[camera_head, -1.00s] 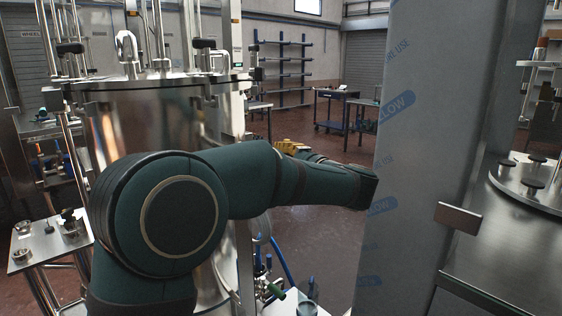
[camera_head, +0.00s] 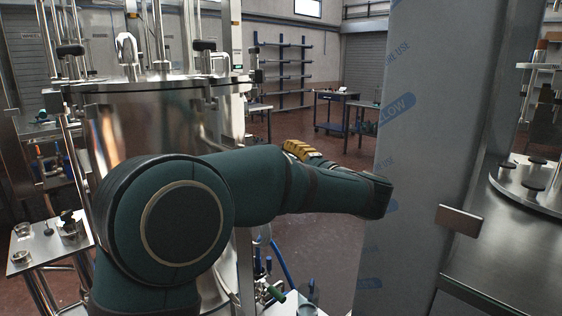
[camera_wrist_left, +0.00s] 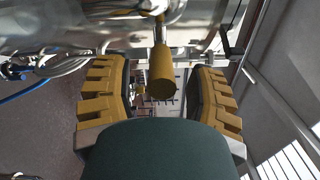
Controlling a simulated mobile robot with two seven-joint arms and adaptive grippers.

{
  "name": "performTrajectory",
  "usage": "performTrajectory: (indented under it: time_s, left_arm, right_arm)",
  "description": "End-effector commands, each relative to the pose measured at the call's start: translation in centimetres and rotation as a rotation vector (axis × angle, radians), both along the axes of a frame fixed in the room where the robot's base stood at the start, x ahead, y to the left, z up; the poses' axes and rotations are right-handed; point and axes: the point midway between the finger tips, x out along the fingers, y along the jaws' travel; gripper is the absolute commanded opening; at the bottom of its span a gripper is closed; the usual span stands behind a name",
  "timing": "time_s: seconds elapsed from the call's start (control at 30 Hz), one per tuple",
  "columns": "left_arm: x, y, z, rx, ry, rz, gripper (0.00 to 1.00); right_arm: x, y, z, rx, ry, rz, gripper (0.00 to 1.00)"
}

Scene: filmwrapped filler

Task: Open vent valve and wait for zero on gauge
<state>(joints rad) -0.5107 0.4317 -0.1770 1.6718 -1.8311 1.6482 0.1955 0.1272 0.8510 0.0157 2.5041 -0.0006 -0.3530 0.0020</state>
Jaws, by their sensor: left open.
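A yellow cylindrical handle (camera_wrist_left: 162,70) on a metal stem shows in the left wrist view, beneath a shiny steel vessel (camera_wrist_left: 95,22). I take it for the vent valve's handle. My left gripper (camera_wrist_left: 160,97) is open, with its yellow ridged fingers on either side of the handle in the picture. I see no contact, and the depth between them is unclear. In the head view only a yellow part of the left gripper (camera_head: 301,149) shows above my forearm; the handle is hidden there. I cannot make out a gauge. My right gripper is not in view.
A large steel tank (camera_head: 150,125) stands at left. A tall film-wrapped panel (camera_head: 430,100) is close to the right of my left arm. A side table (camera_head: 45,248) with small fittings is at lower left. Open floor (camera_head: 330,235) lies between tank and panel.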

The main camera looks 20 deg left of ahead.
Motion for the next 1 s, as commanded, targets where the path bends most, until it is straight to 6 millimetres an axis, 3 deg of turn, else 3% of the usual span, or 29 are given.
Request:
performTrajectory:
  time_s: [0.2, 0.43, 0.9, 1.0]
  left_arm:
    - [-1.7, -4.5, -0.1, 0.001, 0.001, -0.006, 0.56]
    - [-3.1, -7.5, -0.1, 0.002, 0.0, -0.002, 0.56]
    - [-3.5, -8.4, -0.2, 0.001, 0.002, 0.0, 0.56]
    - [-3.2, -8.3, -1.2, -0.012, 0.029, -0.009, 0.56]
  right_arm:
    - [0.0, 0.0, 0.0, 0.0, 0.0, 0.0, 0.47]
    - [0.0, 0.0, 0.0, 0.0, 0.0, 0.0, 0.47]
    - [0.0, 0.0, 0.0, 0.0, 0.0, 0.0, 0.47]
    - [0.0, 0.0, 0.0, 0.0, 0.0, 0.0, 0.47]
